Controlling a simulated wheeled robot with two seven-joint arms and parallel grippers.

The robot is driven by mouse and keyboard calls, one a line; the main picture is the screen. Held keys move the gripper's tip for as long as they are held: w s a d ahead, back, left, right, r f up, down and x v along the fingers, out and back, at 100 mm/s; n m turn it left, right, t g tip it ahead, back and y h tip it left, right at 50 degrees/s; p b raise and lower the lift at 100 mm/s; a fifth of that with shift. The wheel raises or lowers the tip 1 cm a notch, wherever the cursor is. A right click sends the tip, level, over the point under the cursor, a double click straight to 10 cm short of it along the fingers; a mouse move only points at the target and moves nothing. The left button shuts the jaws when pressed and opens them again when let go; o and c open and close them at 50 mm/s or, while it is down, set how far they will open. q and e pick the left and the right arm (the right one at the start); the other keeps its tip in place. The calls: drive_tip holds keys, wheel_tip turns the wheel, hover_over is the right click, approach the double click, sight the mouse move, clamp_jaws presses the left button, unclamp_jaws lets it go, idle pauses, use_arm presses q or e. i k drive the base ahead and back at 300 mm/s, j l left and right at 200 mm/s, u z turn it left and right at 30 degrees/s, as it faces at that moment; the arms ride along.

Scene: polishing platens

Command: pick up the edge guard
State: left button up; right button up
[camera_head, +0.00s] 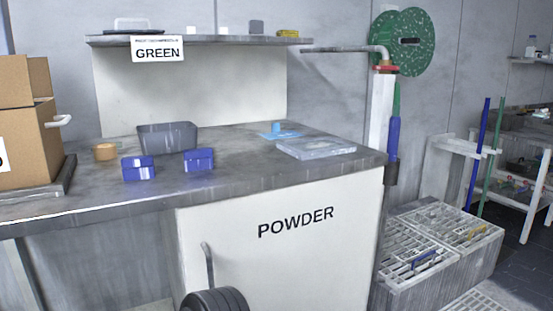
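I cannot tell for sure which thing is the edge guard. Two small blue blocks (138,168) and (199,160) lie on the grey worktop (250,180). A blue upright piece (394,138) with a green part above it stands by the white post (380,110) at the worktop's right end. A blue strip and a green strip lean at the right by a white rack. Neither of my grippers is in view.
A grey bin (168,138), a tan roll (105,152) and a clear flat case (315,148) stand on the worktop. Cardboard boxes (22,125) fill its left end. A shelf (220,40) hangs above. Slatted crates (425,255) stand on the floor at right.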

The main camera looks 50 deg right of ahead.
sight(195, 159)
drive_tip(key=z, duration=1.3)
drive_tip(key=i+l, duration=0.15)
drive_tip(key=l, duration=0.2)
drive_tip(key=i+l, duration=0.2)
drive_tip(key=l, duration=0.15)
drive_tip(key=i+l+z, duration=0.1)
drive_tip(key=l, duration=0.25)
drive_tip(key=i+l, duration=0.25)
drive_tip(key=l+z, duration=0.05)
drive_tip(key=l, duration=0.05)
